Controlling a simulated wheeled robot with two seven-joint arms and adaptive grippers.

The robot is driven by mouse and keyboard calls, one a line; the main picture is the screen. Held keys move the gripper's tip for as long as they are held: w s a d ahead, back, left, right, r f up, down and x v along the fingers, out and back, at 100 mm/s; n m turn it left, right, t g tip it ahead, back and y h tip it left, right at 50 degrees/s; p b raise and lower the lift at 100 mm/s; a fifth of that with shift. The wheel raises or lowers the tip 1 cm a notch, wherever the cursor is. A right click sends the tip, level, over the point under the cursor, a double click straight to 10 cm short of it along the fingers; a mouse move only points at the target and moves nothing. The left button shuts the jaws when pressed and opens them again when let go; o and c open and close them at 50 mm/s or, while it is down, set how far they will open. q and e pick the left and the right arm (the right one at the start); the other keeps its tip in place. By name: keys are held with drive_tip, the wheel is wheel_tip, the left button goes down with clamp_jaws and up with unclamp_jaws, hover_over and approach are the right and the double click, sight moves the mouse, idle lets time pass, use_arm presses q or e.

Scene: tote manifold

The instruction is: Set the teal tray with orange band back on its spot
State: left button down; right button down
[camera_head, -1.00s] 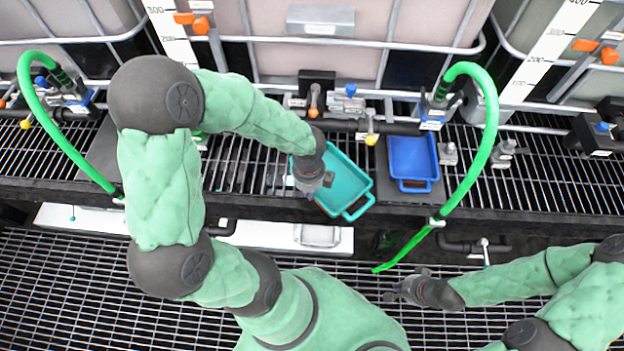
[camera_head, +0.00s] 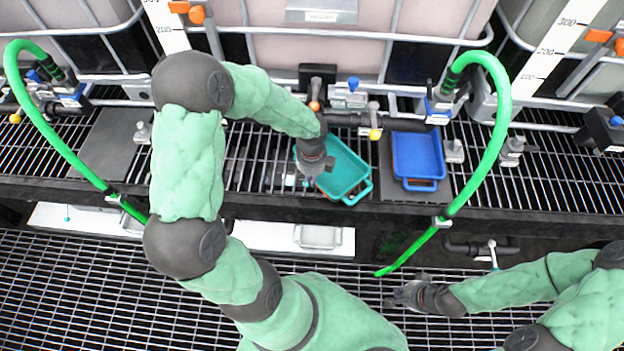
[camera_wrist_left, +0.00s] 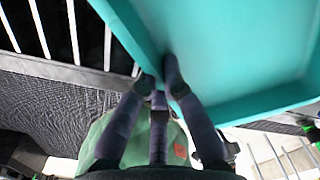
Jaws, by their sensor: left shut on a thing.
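The teal tray (camera_head: 350,165) is over the grated shelf in the head view, slightly turned, left of the blue tray. My left gripper (camera_head: 316,172) is shut on the tray's near-left wall. In the left wrist view the fingers (camera_wrist_left: 163,82) pinch the wall of the teal tray (camera_wrist_left: 235,50), with one finger inside it. I cannot tell whether the tray touches the grating. My right gripper (camera_head: 400,296) hangs over the floor grating, away from the shelf, too small to tell its opening.
A bare dark mat (camera_head: 108,150) lies at the left of the shelf. Valves and pipes (camera_head: 375,120) stand behind the trays. Green hoses (camera_head: 500,110) arch over both sides.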

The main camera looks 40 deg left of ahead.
use_arm(q)
drive_tip(key=shift+f, duration=0.2)
drive_tip(key=c, duration=1.4)
unclamp_jaws()
drive_tip(key=shift+r, duration=0.1)
wheel_tip(320, 180, up, 12)
drive_tip(key=p, duration=0.5)
drive_tip(key=shift+r, duration=0.15)
drive_tip(key=shift+s, duration=0.1)
